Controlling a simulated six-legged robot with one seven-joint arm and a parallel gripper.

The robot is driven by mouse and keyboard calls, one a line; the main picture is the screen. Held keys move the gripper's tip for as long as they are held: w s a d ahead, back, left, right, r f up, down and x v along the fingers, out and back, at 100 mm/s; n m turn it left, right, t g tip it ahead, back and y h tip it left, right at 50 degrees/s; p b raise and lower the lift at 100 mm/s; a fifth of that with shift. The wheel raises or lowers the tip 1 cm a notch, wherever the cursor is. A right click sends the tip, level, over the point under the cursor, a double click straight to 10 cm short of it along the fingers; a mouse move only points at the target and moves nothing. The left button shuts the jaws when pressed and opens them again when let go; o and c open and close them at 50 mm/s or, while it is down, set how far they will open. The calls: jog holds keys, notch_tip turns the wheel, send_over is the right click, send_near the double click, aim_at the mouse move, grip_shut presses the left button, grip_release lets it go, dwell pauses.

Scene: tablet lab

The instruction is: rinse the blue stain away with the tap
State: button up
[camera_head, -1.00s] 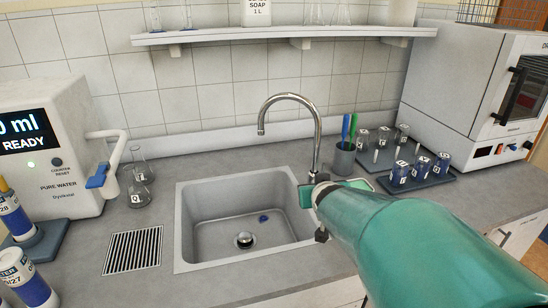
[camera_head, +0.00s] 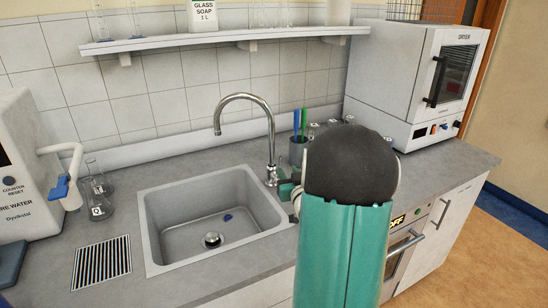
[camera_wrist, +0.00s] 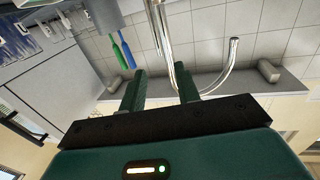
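The blue stain (camera_head: 228,218) is a small dark-blue patch on the sink floor, beside the drain (camera_head: 212,240). The grey sink (camera_head: 150,232) is set into the counter. The chrome tap (camera_head: 271,140) stands behind its right corner, its curved spout over the basin; no water shows. It also shows in the wrist view (camera_wrist: 232,60). My gripper is at the tap's base in the head view, mostly hidden by my green arm. In the wrist view my gripper (camera_wrist: 160,79) is open, its two green fingers apart, the tap's post just beyond them; I cannot tell whether they touch it.
A pen cup (camera_head: 298,153) stands right of the tap, partly behind my arm. A white dryer (camera_head: 410,85) stands at back right. A shelf (camera_head: 220,36) runs above. The counter's front left holds a drain grate (camera_head: 102,262).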

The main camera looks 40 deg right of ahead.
jog(key=x, duration=1.1)
jog(key=shift+w+d, duration=0.15)
jog(key=shift+w, duration=0.05)
grip_shut()
